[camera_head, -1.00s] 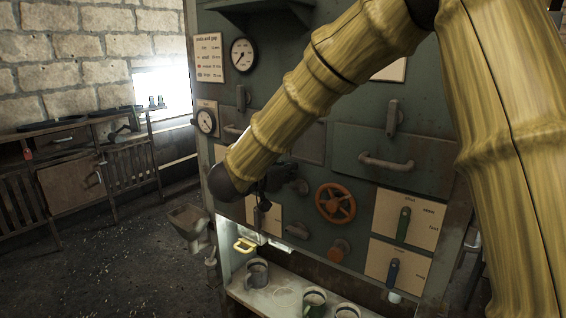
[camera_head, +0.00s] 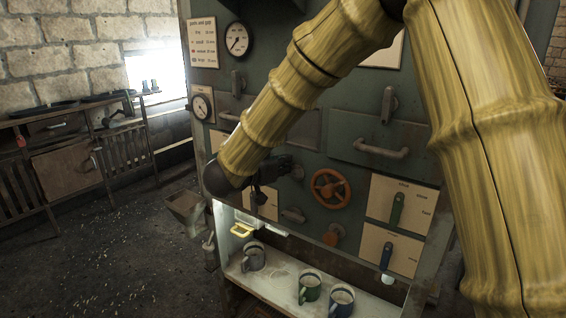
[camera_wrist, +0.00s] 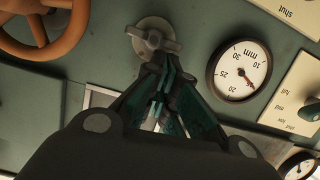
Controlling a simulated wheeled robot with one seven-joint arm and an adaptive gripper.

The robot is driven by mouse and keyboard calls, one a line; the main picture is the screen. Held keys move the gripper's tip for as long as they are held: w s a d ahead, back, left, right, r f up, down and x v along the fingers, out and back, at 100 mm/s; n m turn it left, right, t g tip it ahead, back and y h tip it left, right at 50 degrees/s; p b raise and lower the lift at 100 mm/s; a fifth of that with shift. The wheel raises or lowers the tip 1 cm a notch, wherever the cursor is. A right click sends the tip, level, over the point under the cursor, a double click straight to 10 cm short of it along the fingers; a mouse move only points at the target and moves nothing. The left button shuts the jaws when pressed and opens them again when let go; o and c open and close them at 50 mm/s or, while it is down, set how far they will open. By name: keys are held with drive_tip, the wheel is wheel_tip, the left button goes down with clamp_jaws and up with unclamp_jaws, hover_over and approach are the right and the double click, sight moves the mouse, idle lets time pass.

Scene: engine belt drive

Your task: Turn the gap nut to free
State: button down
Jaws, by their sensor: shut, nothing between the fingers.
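The gap nut appears to be the grey winged nut (camera_wrist: 154,39) on a round plate at top centre in the wrist view. One wing points left, one right, and a short part points down toward my fingers. My gripper (camera_wrist: 160,68) is shut and empty, with its dark green fingertips at the nut's lower edge. I cannot tell whether they touch it. A round mm gauge (camera_wrist: 239,71) with a red-tipped needle is right of the nut. In the head view my gripper (camera_head: 284,166) is dark and small against the green panel, and the nut cannot be made out clearly.
An orange handwheel (camera_head: 331,188) sits close right of my gripper. Levers on cream plates (camera_head: 397,208) are farther right, and a grey drawer handle (camera_head: 381,149) is above. Mugs (camera_head: 310,287) stand on the lit shelf below. Open floor lies left.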

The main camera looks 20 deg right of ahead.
drive_tip(key=shift+w+a+n+p, duration=0.2)
drive_tip(key=shift+n+p, duration=0.5)
drive_tip(key=shift+p, duration=0.75)
